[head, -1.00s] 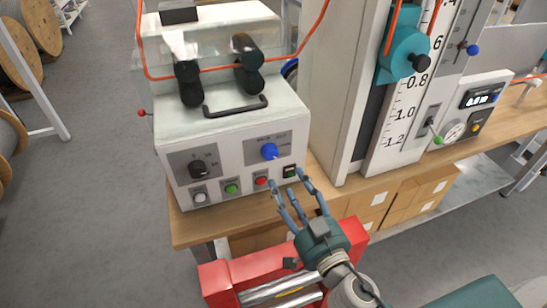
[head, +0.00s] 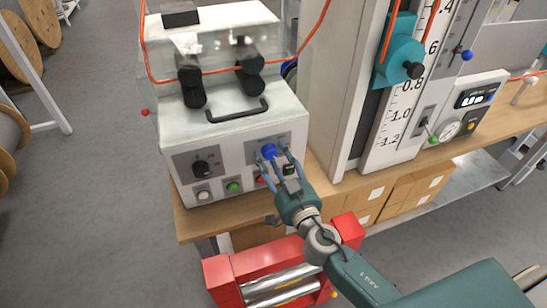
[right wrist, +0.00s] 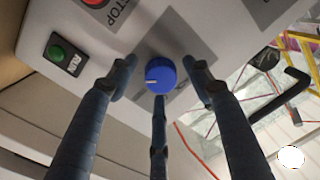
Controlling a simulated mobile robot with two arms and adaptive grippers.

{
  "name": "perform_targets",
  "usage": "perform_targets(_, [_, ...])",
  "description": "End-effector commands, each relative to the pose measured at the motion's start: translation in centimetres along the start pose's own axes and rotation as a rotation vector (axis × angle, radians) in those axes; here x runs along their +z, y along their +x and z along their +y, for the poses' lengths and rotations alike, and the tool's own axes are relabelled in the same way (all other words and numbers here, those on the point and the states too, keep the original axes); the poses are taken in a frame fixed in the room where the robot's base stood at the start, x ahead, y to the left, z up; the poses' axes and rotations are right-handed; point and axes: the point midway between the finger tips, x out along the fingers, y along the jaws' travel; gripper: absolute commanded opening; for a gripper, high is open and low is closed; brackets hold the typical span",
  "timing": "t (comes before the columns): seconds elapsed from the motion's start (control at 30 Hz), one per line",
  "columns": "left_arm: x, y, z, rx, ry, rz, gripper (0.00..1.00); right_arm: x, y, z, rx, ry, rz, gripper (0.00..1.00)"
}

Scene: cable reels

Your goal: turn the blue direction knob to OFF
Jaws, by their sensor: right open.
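The blue direction knob (head: 269,151) sits on a grey plate on the front panel of the white machine (head: 228,124). In the right wrist view the blue knob (right wrist: 160,75) shows a white pointer mark toward the left; its labels cannot be read. My right gripper (head: 276,158) is open at the knob, and in the right wrist view its fingers (right wrist: 160,85) stand on either side and below it. I see gaps beside the knob; whether the lower finger touches it I cannot tell. My left gripper is not in view.
The panel also has a black knob (head: 202,167), a white button (head: 203,194), a green button (head: 233,187) and a red button, partly covered by my fingers. A black handle (head: 237,111) sticks out above. A red roller frame (head: 262,262) stands below the bench.

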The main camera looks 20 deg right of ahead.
Motion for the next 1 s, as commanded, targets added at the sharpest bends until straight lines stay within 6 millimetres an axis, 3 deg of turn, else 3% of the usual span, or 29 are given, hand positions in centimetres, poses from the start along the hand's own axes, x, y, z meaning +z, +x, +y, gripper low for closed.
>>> perform_targets(0.03, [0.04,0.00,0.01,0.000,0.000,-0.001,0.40,-0.01,-0.01,0.00,0.000,0.000,0.000,0.46])
perform_targets(0.23, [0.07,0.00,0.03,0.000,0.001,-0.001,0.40,-0.01,-0.03,0.00,0.000,0.000,0.000,0.06])
perform_targets(0.67, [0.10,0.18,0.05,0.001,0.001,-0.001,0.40,0.06,-0.06,0.00,0.000,-0.071,-0.003,0.05])
perform_targets(1.0, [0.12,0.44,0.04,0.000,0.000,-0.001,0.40,0.03,-0.06,0.02,0.005,-0.333,-0.013,0.05])
